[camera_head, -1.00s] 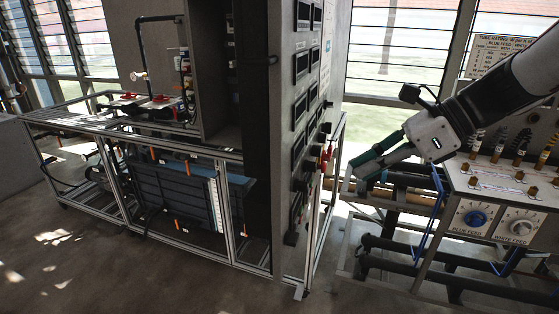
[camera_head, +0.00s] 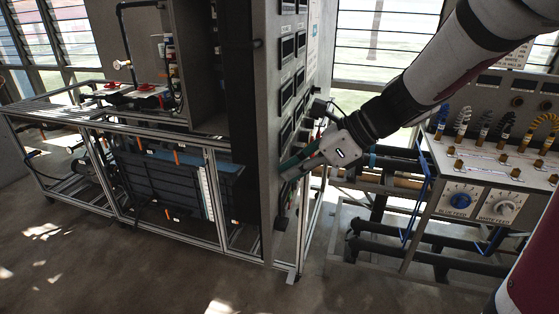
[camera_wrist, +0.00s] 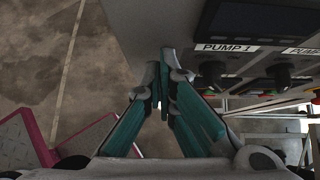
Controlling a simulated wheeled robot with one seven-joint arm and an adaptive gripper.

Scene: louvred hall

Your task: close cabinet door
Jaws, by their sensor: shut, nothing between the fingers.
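The cabinet door (camera_head: 258,110) is a tall grey panel that stands open, swung out toward me, with rows of dark displays on its right-hand face. It also shows in the wrist view (camera_wrist: 150,25), with a "PUMP 1" label and dark knobs. The grey cabinet (camera_head: 173,60) is behind it to the left, its dark inside partly showing. My gripper (camera_head: 286,171) has teal fingers that are together and empty. It is at the lower part of the door's display face; in the wrist view the fingertips (camera_wrist: 165,62) are close to the panel. I cannot tell whether they touch.
A metal frame bench (camera_head: 120,130) with red-handled valves and a dark ribbed tank (camera_head: 165,185) stands left of the door. A feed panel (camera_head: 480,185) with knobs and coiled hoses is at the right, with pipes (camera_head: 430,235) below. The floor in front is clear.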

